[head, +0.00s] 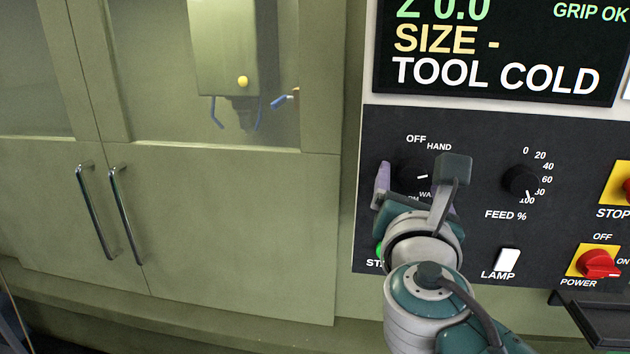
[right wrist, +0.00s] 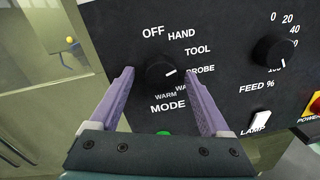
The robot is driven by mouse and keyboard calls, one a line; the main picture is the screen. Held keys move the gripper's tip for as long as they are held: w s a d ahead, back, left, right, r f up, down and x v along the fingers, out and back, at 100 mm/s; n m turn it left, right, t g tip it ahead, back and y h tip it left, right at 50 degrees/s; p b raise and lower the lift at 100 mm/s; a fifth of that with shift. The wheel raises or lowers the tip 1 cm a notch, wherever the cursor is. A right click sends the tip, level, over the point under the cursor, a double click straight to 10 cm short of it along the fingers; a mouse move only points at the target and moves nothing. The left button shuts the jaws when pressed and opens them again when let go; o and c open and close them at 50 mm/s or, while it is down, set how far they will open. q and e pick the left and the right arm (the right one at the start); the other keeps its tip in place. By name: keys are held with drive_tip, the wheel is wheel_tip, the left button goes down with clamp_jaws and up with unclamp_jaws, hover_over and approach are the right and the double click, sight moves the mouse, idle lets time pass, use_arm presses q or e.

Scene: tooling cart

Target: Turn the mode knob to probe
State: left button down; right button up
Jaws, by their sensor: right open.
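The mode knob (head: 412,172) is a round black knob on the dark control panel, partly covered by my right gripper in the head view. In the right wrist view the knob (right wrist: 158,74) shows whole, and its white mark points right, roughly at the word PROBE (right wrist: 200,69). My right gripper (head: 417,184) is in front of the panel. In the right wrist view its purple fingers (right wrist: 160,76) are open, one on each side of the knob, with gaps between. Whether the tips reach the panel I cannot tell. My left gripper is not in view.
The feed knob (head: 521,181) is to the right. Below are a white lamp switch (head: 507,260), a red power knob (head: 598,264) and a partly hidden green start button (right wrist: 163,133). A screen (head: 497,50) is above. Green cabinet doors (head: 215,220) with handles are left.

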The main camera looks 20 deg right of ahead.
clamp_jaws()
idle(0.8)
